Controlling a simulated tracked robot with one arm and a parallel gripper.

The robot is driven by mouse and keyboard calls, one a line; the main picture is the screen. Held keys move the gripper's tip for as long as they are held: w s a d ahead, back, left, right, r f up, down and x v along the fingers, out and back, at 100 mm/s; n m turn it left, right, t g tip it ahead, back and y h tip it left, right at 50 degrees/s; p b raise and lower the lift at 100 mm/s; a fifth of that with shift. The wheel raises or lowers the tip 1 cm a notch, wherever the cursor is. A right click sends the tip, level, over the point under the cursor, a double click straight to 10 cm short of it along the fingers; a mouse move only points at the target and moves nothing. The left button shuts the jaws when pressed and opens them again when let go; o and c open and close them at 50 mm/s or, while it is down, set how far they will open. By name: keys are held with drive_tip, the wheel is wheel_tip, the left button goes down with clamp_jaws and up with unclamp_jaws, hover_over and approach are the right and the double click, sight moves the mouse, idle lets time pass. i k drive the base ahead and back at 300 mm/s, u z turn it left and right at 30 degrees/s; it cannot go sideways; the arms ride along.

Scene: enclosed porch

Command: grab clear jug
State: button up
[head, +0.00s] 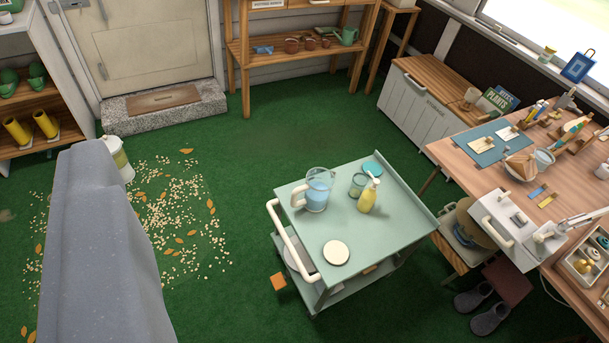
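The clear jug (317,188) stands upright on the top of a pale green cart (300,222) in the middle right of the head view. It is see-through, has a pale handle on its left side and looks bluish inside. I cannot make out my gripper in this view. Nothing visible touches the jug from my side.
A large grey speckled shape (100,250) blocks the lower left, with a white-green canister (118,158) by it. Pale bits and leaves (185,220) litter the green floor. A crowded wooden workbench (475,140) stands right of the cart.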

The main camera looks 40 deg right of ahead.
sight(320, 181)
drive_tip(key=z, duration=0.45)
drive_tip(key=i, duration=1.05)
drive_tip(key=z, duration=0.9)
drive_tip(key=i, duration=0.3)
drive_tip(key=z, duration=0.2)
drive_tip(key=k, duration=0.7)
drive_tip(key=z, duration=0.25)
drive_tip(key=i, duration=0.75)
drive_tip(key=u, duration=0.1)
